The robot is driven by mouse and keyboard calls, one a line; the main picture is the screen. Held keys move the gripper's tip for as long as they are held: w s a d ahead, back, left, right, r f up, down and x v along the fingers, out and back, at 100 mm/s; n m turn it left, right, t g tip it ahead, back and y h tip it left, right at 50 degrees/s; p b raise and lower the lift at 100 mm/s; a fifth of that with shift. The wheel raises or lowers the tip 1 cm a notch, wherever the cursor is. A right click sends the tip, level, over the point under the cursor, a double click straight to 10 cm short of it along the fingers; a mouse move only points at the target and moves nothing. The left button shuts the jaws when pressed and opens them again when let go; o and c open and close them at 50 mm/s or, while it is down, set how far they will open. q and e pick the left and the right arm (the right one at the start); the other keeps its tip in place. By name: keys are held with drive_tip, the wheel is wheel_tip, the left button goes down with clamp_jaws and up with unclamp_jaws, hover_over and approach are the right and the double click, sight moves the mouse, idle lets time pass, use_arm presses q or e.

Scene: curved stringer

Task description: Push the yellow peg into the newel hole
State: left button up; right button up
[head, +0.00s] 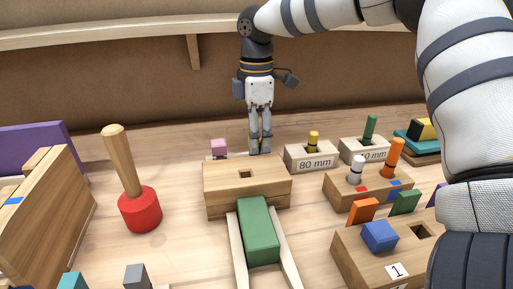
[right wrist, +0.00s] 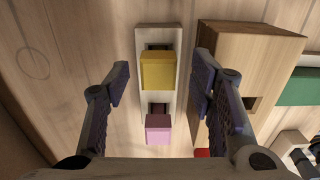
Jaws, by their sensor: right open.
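My right gripper (head: 260,150) points straight down behind a wooden block (head: 225,200) with a square hole (head: 246,174) in its top, which looks like the newel. In the right wrist view the gripper (right wrist: 160,85) is open, with one finger on each side of a yellow peg (right wrist: 158,72). I see no finger touching it. The peg stands in a pale narrow rack (right wrist: 156,38) beside the newel block (right wrist: 235,55). In the head view the fingers mostly hide this peg. My left gripper is not in view.
A pink peg (head: 219,147) shares the rack. A green block (head: 258,230) between two pale rails adjoins the newel block. A red-headed mallet (head: 139,209) stands left. Right are 80 mm block (head: 310,160) with a yellow cylinder (head: 313,138), and a block with an orange peg (head: 394,152).

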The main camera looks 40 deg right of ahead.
wheel_tip(320, 180, down, 2)
drive_tip(key=c, duration=1.1)
drive_tip(key=shift+o, duration=0.2)
wheel_tip(320, 180, up, 3)
drive_tip(key=shift+w+f, duration=0.1)
drive_tip(key=s+a+r, duration=0.9)
drive_tip(key=a+r, duration=0.1)
drive_tip(key=a, duration=0.1)
drive_tip(key=shift+w+d+f+p, duration=0.1)
drive_tip(key=shift+w+d+f, duration=0.25)
drive_tip(key=shift+f, duration=0.3)
drive_tip(key=shift+w+d+f+p, duration=0.15)
drive_tip(key=shift+w+d+f, duration=0.25)
drive_tip(key=shift+f, duration=0.3)
drive_tip(key=shift+w+d+f+p, duration=0.1)
drive_tip(key=shift+w+d+f, duration=0.1)
drive_tip(key=shift+d+f, duration=0.35)
